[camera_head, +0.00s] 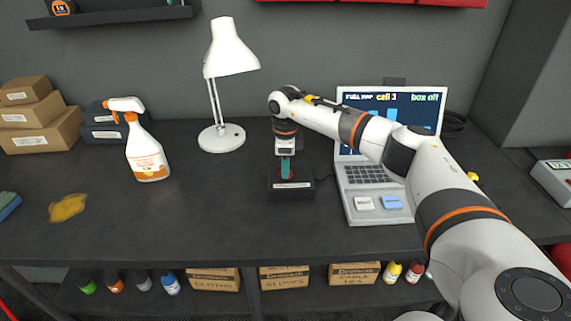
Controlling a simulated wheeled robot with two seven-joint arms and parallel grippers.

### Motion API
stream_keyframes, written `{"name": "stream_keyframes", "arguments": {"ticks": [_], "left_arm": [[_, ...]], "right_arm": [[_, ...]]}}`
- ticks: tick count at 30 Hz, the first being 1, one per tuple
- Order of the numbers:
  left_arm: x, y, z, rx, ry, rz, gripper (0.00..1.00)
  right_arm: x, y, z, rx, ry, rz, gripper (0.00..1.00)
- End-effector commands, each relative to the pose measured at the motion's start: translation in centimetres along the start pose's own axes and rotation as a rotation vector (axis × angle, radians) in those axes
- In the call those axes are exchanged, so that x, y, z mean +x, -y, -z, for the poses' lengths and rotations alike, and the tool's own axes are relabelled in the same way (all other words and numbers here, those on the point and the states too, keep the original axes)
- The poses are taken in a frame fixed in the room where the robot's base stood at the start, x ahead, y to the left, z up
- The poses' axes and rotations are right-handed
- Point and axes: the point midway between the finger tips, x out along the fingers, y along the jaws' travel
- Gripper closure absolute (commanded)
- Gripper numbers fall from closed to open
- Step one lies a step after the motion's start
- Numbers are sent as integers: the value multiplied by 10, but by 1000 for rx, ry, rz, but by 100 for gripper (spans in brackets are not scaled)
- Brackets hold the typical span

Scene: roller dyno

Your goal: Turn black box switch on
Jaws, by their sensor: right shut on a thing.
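The black box (303,190) lies on the dark table, left of the laptop, with a pale label on its front. My right gripper (286,160) reaches down over the box from above and is shut on the switch. A teal upright part (286,169) shows between the gripper and the box; the switch's exact position is hard to make out behind the gripper. The laptop (369,176) screen reads "box off" at its top right. My left gripper is not in view.
A white lamp (231,52) and a spray bottle (147,157) stand to the left. Cardboard boxes (45,130) are stacked at the far left, near a yellow cloth or stain (68,207). The tabletop in front of the black box is clear. A shelf below holds bottles and cartons.

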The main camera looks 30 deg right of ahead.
Motion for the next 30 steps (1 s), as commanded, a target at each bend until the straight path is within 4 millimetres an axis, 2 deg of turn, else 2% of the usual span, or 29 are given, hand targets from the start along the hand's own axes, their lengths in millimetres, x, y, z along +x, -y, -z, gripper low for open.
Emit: {"name": "stream_keyframes", "arguments": {"ticks": [8,30], "left_arm": [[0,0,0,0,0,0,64],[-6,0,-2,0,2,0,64]], "right_arm": [[-1,0,0,207,-1,0,86],[-2,-1,0,911,-2,-1,86]]}}
